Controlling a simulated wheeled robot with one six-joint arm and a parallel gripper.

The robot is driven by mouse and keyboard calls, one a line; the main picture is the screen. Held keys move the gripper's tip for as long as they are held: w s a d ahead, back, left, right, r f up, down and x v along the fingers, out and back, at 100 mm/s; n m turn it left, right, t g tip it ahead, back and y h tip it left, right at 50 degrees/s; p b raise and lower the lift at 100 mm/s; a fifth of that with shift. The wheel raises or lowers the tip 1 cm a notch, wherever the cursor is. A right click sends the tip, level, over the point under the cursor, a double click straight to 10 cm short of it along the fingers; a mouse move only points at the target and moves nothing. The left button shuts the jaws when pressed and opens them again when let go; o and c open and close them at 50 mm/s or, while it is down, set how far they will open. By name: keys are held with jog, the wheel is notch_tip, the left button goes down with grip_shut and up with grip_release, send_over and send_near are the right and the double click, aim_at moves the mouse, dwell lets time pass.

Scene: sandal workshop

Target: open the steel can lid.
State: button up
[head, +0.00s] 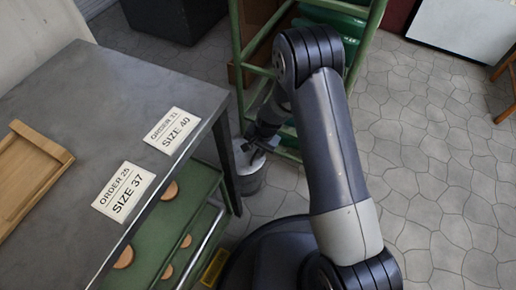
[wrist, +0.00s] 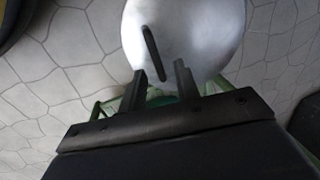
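The steel can (head: 250,180) stands on the floor by the right end of the workbench, partly hidden by my gripper (head: 258,146) and arm. In the wrist view its round, pale steel lid (wrist: 205,30) fills the upper middle. A dark, thin bar handle (wrist: 152,54) lies across the lid, slightly slanted. Whether the fingers touch the lid cannot be told. The lid's seating on the can is hidden.
The grey workbench (head: 120,85) at left carries a wooden tray (head: 30,165) and two order cards, SIZE 40 (head: 172,130) and SIZE 37 (head: 123,191). Green drawers (head: 180,225) sit below it. A green rack (head: 240,60) stands behind the can.

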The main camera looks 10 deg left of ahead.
grip_shut()
dwell(0.4)
jog(key=shift+r, duration=0.15)
